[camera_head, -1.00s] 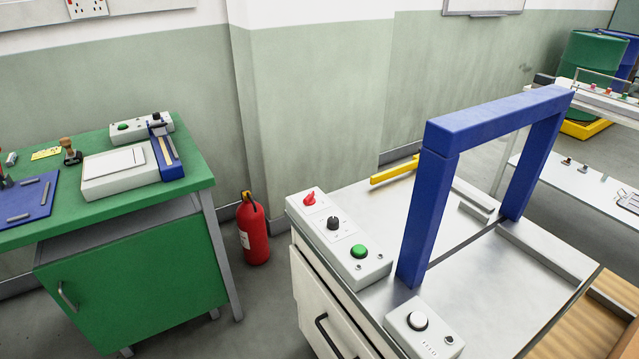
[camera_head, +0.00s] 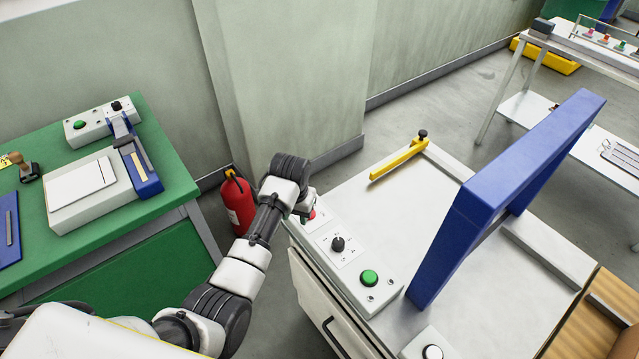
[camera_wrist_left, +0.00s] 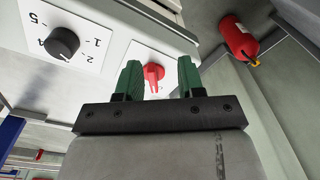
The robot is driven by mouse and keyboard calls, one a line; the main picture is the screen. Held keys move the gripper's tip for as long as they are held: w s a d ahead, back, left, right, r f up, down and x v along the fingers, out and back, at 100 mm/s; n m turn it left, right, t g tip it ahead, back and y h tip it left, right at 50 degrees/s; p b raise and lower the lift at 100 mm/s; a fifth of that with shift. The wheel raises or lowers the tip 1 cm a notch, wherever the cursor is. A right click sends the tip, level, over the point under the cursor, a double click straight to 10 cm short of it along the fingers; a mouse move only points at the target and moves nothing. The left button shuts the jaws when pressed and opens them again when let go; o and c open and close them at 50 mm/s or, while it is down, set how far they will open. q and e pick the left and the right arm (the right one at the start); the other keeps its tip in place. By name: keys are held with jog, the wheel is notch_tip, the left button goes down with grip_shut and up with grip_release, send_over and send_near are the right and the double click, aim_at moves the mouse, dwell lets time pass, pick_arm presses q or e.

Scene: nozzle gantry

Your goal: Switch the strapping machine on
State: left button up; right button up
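The strapping machine is a white-topped cabinet (camera_head: 395,215) with a blue arch (camera_head: 500,195) over it. Its control box carries a red rotary switch (camera_wrist_left: 153,73), a black numbered dial (camera_head: 338,243) and a green button (camera_head: 369,277). In the head view my left arm covers most of the red switch; only a bit of red shows. In the left wrist view my left gripper (camera_wrist_left: 156,80) is open, with its green fingers on either side of the red switch. I cannot tell whether they touch it. My right gripper is in neither view.
A yellow bar (camera_head: 399,160) with a black knob lies at the back of the machine top. A red fire extinguisher (camera_head: 238,203) stands on the floor left of the machine. A green bench (camera_head: 170,190) is at the left. A second white box with a button (camera_head: 432,352) sits at the front.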

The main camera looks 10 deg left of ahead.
pick_arm(q)
jog(key=w+d+r, duration=0.2)
jog(key=w+r, duration=0.5)
jog(key=shift+g, duration=0.4)
jog(key=f, duration=1)
jog(key=shift+w+f, duration=0.2)
jog(key=shift+f, duration=0.2)
grip_shut()
